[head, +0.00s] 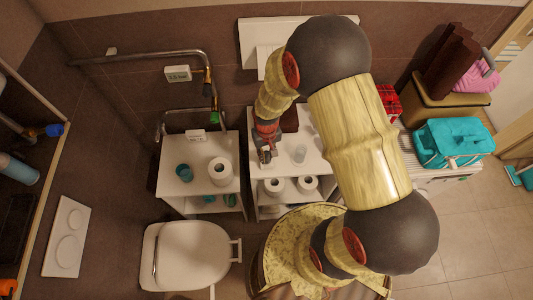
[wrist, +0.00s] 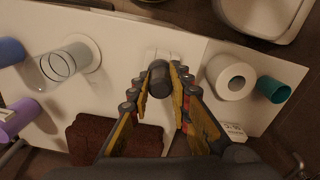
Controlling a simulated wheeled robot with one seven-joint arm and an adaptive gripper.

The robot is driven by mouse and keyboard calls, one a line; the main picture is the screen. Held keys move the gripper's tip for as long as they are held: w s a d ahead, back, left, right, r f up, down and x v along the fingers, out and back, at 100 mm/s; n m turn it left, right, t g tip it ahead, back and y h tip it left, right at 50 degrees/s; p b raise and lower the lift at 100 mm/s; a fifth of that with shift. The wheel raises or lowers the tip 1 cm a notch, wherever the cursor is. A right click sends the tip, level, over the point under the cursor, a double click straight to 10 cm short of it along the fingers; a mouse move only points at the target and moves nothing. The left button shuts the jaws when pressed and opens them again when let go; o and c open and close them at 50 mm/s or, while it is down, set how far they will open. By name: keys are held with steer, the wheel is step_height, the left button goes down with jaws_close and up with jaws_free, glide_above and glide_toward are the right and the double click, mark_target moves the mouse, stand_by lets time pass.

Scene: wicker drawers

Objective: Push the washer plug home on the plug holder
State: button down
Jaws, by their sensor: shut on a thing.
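My gripper (wrist: 160,92) is shut on a dark grey, round-ended plug (wrist: 158,76), which sits between its two fingers in the wrist view. A white block (wrist: 150,54), which looks like the plug holder, shows partly just beyond the plug on the white top. The plug overlaps the block in this view; I cannot tell whether they touch or how deep the plug sits. In the head view my gripper (head: 267,152) points down over the left part of the right white shelf unit; the plug and holder are too small to make out there.
A paper roll (wrist: 231,76) and a teal cup (wrist: 273,89) stand right of the fingers in the wrist view. A clear glass (wrist: 58,65) stands left, and folded brown towels (wrist: 112,138) lie near. A white toilet (head: 190,255) stands below the shelves in the head view.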

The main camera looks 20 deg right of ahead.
steer(key=shift+f, duration=0.25)
steer(key=c, duration=1.6)
jaws_free()
steer(key=shift+o, duration=0.2)
step_height(320, 180, up, 12)
steer(key=s+r+t+b, duration=0.5)
steer(key=s+r+b, duration=0.8)
steer(key=s+r, duration=0.1)
steer(key=shift+r+n+t, duration=0.3)
steer(key=shift+r, duration=0.4)
